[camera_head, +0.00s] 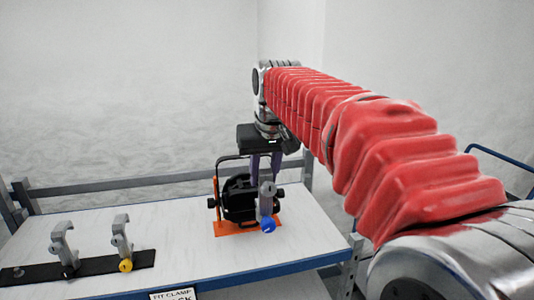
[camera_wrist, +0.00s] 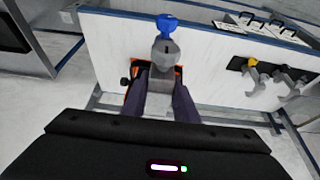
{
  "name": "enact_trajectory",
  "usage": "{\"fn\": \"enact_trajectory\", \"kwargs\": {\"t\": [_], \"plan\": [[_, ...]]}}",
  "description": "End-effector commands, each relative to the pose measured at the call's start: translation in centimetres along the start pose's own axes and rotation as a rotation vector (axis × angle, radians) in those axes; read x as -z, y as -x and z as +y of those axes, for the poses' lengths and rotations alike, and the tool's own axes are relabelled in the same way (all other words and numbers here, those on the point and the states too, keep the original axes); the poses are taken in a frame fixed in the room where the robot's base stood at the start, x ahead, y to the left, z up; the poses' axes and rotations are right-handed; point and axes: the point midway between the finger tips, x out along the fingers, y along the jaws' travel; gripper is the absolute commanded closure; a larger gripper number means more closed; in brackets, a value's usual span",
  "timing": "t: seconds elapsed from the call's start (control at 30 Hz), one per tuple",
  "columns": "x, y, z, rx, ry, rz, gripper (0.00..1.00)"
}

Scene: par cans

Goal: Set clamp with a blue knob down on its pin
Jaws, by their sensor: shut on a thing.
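My gripper (camera_head: 265,180) points down with its two purple fingers shut on the grey clamp (camera_head: 267,199). The clamp's blue knob (camera_head: 268,226) shows at its lower end. In the wrist view the clamp (camera_wrist: 165,58) stands out between the fingertips (camera_wrist: 160,88), with the blue knob (camera_wrist: 167,25) beyond it. A black strip (camera_head: 95,266) lies at the table's left front. It carries a clamp with a dark knob (camera_head: 63,245) and one with a yellow knob (camera_head: 122,236). A small pale round spot shows at the strip's left end; I cannot tell if it is a pin.
A black par can (camera_head: 238,200) on an orange base (camera_head: 222,228) stands just behind the held clamp; whether they touch is unclear. The white table (camera_head: 180,225) has a blue front edge and a label (camera_head: 175,295). Its surface between strip and lamp is clear.

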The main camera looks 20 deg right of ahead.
Motion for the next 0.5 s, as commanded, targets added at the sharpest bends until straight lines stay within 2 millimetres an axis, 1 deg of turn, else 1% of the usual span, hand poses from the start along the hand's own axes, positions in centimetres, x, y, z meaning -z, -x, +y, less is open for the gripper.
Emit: {"fn": "enact_trajectory", "kwargs": {"t": [0.03,0.07,0.17,0.27,0.3,0.37,0.4,0.5], "plan": [[-0.4,-1.5,0.0,0.0,0.0,-0.005,1.0],[-0.6,-2.3,0.0,0.0,0.0,-0.005,1.0],[-1.4,-5.6,-0.1,0.0,0.0,-0.006,1.0],[-2.5,-9.2,-0.1,0.0,0.0,-0.006,1.0],[-3.1,-10.9,-0.1,0.0,0.0,-0.007,1.0],[-3.9,-13.3,-0.1,0.0,0.0,-0.007,1.0],[-4.5,-14.8,-0.1,0.0,0.0,-0.007,1.0],[-6.0,-18.6,-0.1,0.0,0.0,-0.008,1.0]]}}
